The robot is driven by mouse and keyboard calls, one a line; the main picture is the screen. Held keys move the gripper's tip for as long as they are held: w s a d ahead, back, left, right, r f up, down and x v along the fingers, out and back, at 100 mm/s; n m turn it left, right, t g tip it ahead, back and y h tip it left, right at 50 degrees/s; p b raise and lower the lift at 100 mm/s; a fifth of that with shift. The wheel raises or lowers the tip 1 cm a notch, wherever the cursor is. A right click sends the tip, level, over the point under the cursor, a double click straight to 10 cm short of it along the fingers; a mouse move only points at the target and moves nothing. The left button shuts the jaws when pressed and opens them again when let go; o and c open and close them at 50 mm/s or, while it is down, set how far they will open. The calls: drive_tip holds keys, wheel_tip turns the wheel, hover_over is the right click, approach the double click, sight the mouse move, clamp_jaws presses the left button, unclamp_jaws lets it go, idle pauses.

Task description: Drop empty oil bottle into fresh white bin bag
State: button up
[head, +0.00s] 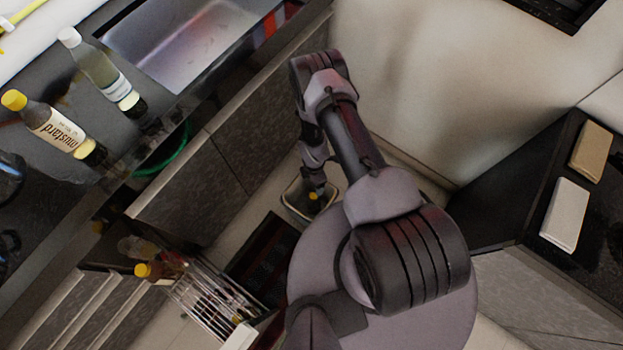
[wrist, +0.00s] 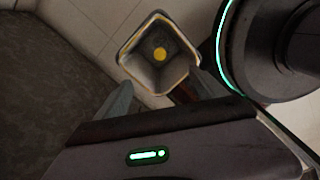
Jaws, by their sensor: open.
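A small square bin (wrist: 131,66) with a pale rim stands on the floor below my gripper (wrist: 156,95) in the wrist view. It also shows in the head view (head: 291,201), partly hidden by my arm. A round yellow cap (wrist: 160,54) shows inside the bin opening, and yellow also shows there in the head view (head: 314,196). The bottle body under the cap cannot be made out. My gripper is open, its fingers apart on either side below the bin opening in the wrist view, with nothing between them. In the head view it is mostly hidden by my arm.
A brown bottle (head: 160,269) is by a wire rack (head: 215,300). A dark counter (head: 520,190) stands right.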

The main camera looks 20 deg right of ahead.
wheel_tip(320, 180, up, 10)
drive_tip(key=p, duration=0.3)
drive_tip(key=shift+r, duration=0.25)
